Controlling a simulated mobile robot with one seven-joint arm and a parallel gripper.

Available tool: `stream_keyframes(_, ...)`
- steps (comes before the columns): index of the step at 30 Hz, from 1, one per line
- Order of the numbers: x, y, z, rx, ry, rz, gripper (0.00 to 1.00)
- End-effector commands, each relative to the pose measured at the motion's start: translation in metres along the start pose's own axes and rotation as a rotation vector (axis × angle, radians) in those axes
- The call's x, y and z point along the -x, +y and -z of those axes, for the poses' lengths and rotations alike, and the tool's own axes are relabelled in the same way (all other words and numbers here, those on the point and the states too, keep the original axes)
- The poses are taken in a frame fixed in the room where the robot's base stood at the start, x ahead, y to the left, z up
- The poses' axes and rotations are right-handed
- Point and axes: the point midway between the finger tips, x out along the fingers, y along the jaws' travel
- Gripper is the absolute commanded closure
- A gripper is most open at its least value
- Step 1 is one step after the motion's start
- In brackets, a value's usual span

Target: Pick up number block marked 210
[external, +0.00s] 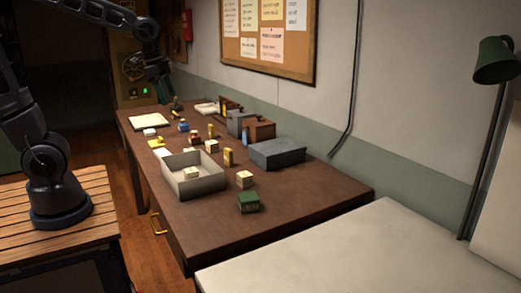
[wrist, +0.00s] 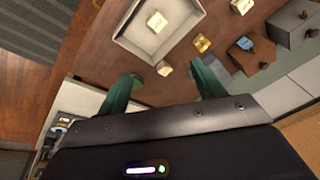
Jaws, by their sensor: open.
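Several pale cube blocks are on the dark table. In the external view one pale block (external: 191,173) sits inside the grey tray (external: 209,191). Another (external: 211,146) stands behind the tray, and a third (external: 245,179) stands to its right. The numbers are too small to read, so I cannot tell which is 210. My gripper (external: 157,72) hangs above the far end of the table. In the wrist view my gripper (wrist: 163,74) is open, with green fingers apart. A pale block (wrist: 164,68) appears between the fingertips, below them and apart.
A yellow block (external: 228,157) stands beside the tray. A dark green box (external: 248,202) lies at the near end, and a grey box (external: 277,153) is by the wall. Small items crowd the table's far half. The table's near right is clear.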

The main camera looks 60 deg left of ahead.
Motion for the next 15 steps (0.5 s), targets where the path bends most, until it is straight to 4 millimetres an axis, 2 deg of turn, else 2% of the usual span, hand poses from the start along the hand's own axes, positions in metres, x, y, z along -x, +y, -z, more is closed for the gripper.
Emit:
stream_keyframes(3,-0.02,-0.005,0.027,-0.101,-0.025,-0.018,0.32)
stream_keyframes(8,-0.048,-0.011,0.06,-0.235,-0.051,-0.042,0.32)
stream_keyframes(15,-0.099,-0.013,0.106,-0.439,-0.083,-0.086,0.32)
